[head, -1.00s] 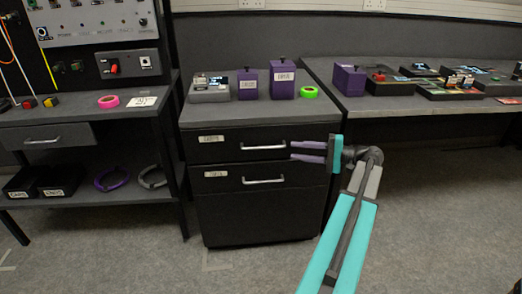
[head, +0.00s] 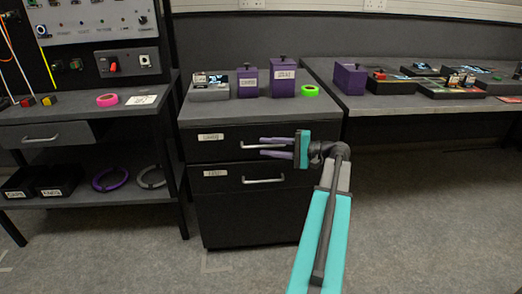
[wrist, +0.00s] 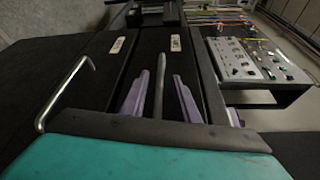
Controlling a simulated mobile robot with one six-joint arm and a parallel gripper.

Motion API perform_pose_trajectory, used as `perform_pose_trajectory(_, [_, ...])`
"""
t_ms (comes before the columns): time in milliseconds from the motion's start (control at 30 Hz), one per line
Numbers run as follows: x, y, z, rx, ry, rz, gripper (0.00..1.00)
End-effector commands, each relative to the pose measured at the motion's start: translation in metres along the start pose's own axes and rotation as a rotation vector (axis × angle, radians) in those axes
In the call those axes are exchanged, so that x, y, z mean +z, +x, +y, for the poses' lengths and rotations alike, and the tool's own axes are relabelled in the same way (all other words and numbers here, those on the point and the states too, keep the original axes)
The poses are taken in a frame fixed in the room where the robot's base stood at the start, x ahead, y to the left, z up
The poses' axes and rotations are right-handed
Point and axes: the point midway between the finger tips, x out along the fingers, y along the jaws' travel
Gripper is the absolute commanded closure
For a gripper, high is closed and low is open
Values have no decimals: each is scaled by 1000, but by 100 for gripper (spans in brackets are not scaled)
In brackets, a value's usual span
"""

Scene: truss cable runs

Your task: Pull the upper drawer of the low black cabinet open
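The low black cabinet (head: 258,220) stands in the middle of the head view. Its upper drawer (head: 215,150) looks shut, with a pale label and a silver bar handle (head: 248,147). My gripper (head: 263,147) is in front of that drawer, its purple fingers covering the right part of the handle. In the wrist view the upper handle (wrist: 160,85) lies between my two spread fingers, with a gap on each side. Contact cannot be seen. The lower drawer's handle (wrist: 62,92) is left of the fingers there; the lower drawer (head: 215,182) also looks shut.
On the cabinet top stand two purple boxes (head: 283,82), a grey device (head: 208,90) and a green tape roll (head: 309,91). A bench (head: 60,125) with a panel is at left, a table (head: 400,103) at right. The floor in front is open.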

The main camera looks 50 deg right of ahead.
Motion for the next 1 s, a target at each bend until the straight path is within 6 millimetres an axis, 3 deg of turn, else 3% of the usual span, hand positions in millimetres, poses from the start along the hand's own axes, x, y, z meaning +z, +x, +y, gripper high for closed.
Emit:
perform_pose_trajectory(233, [0,21,0,0,-1,0,72])
perform_pose_trajectory(567, [0,23,0,0,0,1,72])
perform_pose_trajectory(600, [0,23,0,0,0,1,74])
perform_pose_trajectory(767, [0,23,0,0,0,1,100])
perform_pose_trajectory(933, [0,23,0,0,0,1,100])
perform_pose_trajectory(967, [17,30,2,0,-1,-2,100])
perform_pose_trajectory(1000, [8,28,1,0,0,-2,100])
